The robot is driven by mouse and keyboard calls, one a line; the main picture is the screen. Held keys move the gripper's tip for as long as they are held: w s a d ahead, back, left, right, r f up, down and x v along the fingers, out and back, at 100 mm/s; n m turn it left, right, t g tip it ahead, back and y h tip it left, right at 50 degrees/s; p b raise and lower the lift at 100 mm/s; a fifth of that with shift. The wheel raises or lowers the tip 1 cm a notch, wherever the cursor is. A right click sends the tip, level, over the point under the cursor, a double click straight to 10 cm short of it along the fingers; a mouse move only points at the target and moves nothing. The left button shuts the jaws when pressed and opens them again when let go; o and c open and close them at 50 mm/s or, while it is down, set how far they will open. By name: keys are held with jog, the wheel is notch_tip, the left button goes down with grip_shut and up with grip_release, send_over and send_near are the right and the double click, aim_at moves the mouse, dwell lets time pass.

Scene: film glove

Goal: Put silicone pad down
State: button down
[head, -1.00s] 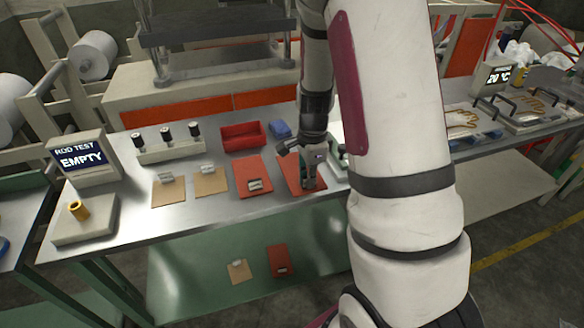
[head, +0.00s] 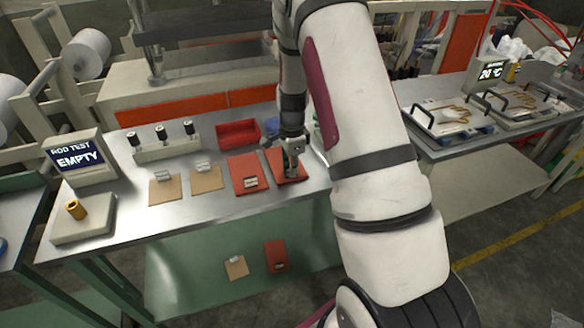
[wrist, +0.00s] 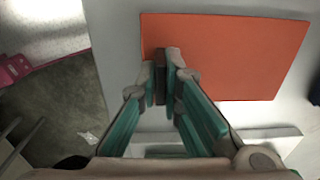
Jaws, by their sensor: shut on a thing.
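A flat orange-red silicone pad (wrist: 255,60) is at my gripper in the wrist view. It also shows on or just above the metal table (head: 215,213) in the head view (head: 282,176). My gripper (wrist: 160,78) is shut on a small dark grip piece at the pad's left part. In the head view my gripper (head: 291,172) is pointing down over the pad and hides part of it. I cannot tell whether the pad touches the table.
A red pad (head: 240,166) with a metal clip and two tan pads (head: 163,194) (head: 206,183) lie to the left. A red bin (head: 238,138) and a rack (head: 165,151) stand behind. The rod test display (head: 82,158) reads EMPTY. The table's front strip is clear.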

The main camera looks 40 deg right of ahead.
jog(key=shift+f, duration=0.15)
jog(key=c, duration=1.8)
grip_release()
jog(key=shift+o, duration=0.2)
